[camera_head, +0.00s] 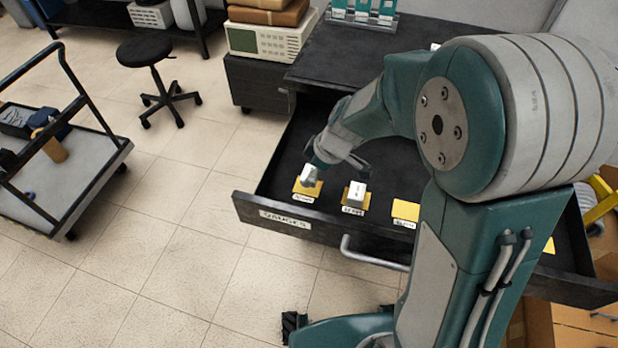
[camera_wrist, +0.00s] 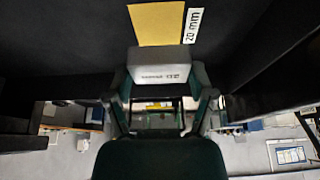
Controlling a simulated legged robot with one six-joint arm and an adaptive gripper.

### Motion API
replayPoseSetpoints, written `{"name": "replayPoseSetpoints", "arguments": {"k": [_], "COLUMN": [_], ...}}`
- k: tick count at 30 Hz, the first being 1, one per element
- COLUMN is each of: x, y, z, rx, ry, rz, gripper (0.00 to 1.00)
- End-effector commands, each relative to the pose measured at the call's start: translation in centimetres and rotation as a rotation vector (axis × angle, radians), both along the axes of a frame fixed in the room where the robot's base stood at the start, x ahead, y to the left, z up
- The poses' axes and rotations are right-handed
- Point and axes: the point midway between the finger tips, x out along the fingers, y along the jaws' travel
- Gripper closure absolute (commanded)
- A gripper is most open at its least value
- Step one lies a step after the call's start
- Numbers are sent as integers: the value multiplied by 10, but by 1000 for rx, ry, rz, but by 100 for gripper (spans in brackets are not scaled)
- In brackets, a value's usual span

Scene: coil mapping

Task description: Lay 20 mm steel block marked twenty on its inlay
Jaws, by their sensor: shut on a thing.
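My gripper (camera_head: 312,166) is shut on a pale grey steel block (camera_head: 308,176), low inside the open drawer. In the wrist view the block (camera_wrist: 150,66) sits between the two fingertips, with small dark lettering too blurred to read surely. A yellow inlay (camera_wrist: 157,22) lies just beyond the block, with a white label (camera_wrist: 193,26) reading 20 mm beside it. In the head view the block looks tilted and overlaps this leftmost inlay (camera_head: 303,190). I cannot tell whether the block touches it.
A second block (camera_head: 355,192) stands on the neighbouring inlay to the right. A further yellow inlay (camera_head: 405,210) is bare. The drawer front (camera_head: 290,221), labelled GAUGES, rises nearest the handle. My arm hides part of the drawer's right side.

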Motion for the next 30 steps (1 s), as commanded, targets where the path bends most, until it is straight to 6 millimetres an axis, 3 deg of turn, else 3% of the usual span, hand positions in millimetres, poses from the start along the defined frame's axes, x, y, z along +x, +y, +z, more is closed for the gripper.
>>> {"name": "replayPoseSetpoints", "arguments": {"k": [9,19,20,21,22,30], "x": [5,5,5,5,5,5], "y": [6,4,4,4,4,5], "z": [-37,-39,-39,-39,-39,-39], "rx": [-2,-1,-1,-1,-1,-3], "ry": [3,1,1,0,0,1], "rz": [1,1,1,1,1,1], "gripper": [80,80,25,7,0,0]}}
